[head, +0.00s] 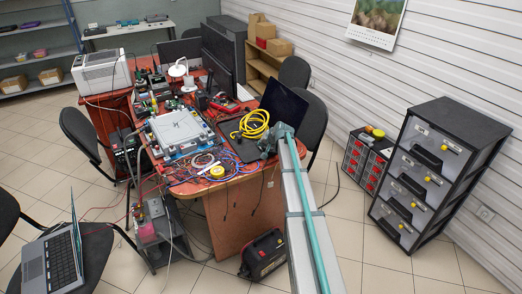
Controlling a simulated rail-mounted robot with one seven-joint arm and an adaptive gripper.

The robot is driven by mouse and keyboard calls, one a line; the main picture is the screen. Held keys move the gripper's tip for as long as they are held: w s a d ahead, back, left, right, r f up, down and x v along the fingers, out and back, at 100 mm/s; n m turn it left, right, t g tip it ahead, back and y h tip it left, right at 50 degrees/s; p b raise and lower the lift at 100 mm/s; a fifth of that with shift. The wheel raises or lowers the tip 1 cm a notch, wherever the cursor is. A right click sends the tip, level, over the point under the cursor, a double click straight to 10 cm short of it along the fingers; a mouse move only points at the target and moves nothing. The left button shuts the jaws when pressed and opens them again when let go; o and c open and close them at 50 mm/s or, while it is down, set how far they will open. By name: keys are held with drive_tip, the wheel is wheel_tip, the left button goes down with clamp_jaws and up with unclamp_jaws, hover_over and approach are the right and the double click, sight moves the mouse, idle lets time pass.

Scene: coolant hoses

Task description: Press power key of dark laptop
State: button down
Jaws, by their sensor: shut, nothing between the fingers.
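A dark laptop stands open on the near right end of the table, its black screen (284,104) tilted up and facing left. Its dark base (238,146) lies on the table, partly covered by a coiled yellow hose and by my arm's end. The power key is too small to make out. My gripper (264,152) is a small dark shape at the far end of my arm, over the near right part of the laptop base. It is shut and empty. I cannot tell whether it touches the laptop.
The yellow hose coil (250,124) lies by the screen. Cables, tools and a grey device (180,130) crowd the table. A second, grey laptop (60,262) sits open on a chair at lower left. A drawer cabinet (435,175) stands right; floor between it and the table is mostly clear.

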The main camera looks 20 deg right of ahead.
sight(262, 149)
drive_tip(key=shift+f, duration=0.4)
drive_tip(key=shift+f+b, duration=0.35)
drive_tip(key=shift+b, duration=0.2)
idle(0.3)
drive_tip(key=shift+r, duration=0.8)
drive_tip(key=shift+r+p, duration=1.15)
drive_tip(key=shift+r, duration=1.4)
drive_tip(key=shift+a+f, duration=0.1)
